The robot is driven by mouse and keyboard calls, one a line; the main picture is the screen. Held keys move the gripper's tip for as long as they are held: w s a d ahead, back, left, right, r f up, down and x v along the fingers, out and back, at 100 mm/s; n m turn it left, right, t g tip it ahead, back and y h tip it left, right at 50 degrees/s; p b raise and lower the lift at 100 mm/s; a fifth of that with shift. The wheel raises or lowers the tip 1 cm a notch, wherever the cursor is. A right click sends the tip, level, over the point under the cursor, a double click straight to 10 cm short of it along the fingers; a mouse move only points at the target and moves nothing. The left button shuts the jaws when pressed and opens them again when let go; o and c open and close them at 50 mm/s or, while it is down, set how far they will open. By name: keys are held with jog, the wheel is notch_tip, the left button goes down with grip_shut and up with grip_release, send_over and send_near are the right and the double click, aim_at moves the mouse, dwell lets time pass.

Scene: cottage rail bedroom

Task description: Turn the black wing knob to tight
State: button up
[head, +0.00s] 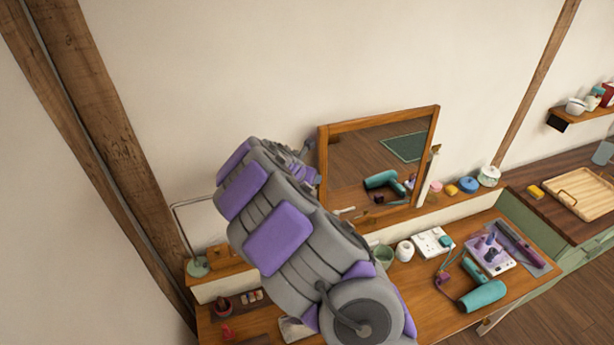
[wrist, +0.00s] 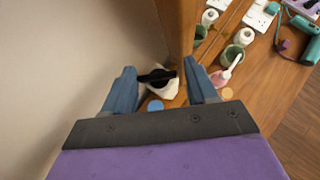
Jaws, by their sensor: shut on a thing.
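The black wing knob (wrist: 157,77) shows in the wrist view, its wing lying roughly crosswise between the blue fingers, beside the wooden edge of the mirror frame (wrist: 178,25). My gripper (wrist: 160,72) is shut on the knob, one finger at each end of the wing. In the head view the mirror (head: 378,113) stands tilted on the dressing table's back shelf. My arm covers its left side, so the knob is hidden there. I cannot read any tight mark.
The table (head: 420,290) holds a teal hair dryer (head: 482,295), a white socket strip (head: 433,242), a green cup (head: 383,255) and a lilac tray (head: 490,255). The wall is close at the left in the wrist view.

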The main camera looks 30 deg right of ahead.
jog(key=o, duration=0.5)
jog(key=shift+w+a+r, duration=0.1)
jog(key=shift+w, duration=0.1)
jog(key=o, duration=0.3)
jog(key=shift+w+a, duration=0.1)
jog(key=shift+w, duration=0.05)
jog(key=shift+s+a+r, duration=0.1)
jog(key=shift+s+r, duration=0.05)
jog(key=shift+s, duration=0.1)
jog(key=v, duration=1.6)
jog(key=shift+a+r+b, duration=0.15)
jog(key=shift+a+b, duration=0.25)
